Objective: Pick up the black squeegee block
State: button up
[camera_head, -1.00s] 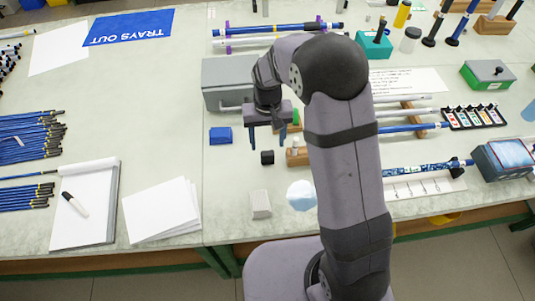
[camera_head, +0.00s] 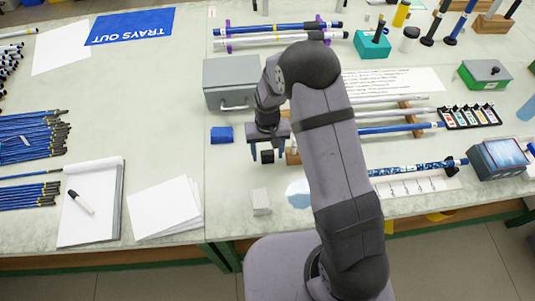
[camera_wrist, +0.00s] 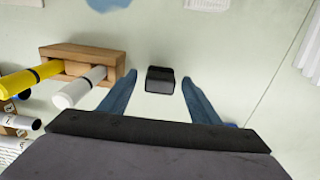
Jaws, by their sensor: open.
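The black squeegee block (camera_head: 267,156) is a small dark block standing on the pale bench, in front of the grey metal box. My gripper (camera_head: 268,151) is just above it, its fingers apart and pointing down. In the wrist view the block (camera_wrist: 160,80) shows between the tips of my two blue fingers (camera_wrist: 158,86), with a gap on each side. The fingers do not appear to touch it. How high the tips are above the bench I cannot tell exactly.
A wooden rod holder (camera_wrist: 85,60) with yellow and white rods stands close beside the left finger in the wrist view. A blue block (camera_head: 221,134) lies left of my gripper, a pale block (camera_head: 261,202) in front. The grey box (camera_head: 230,82) stands behind.

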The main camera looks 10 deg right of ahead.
aim_at(267, 152)
jog(key=shift+f, duration=0.1)
jog(key=c, duration=1.2)
jog(key=shift+o, duration=0.2)
notch_tip(267, 152, up, 10)
jog(key=b, duration=0.3)
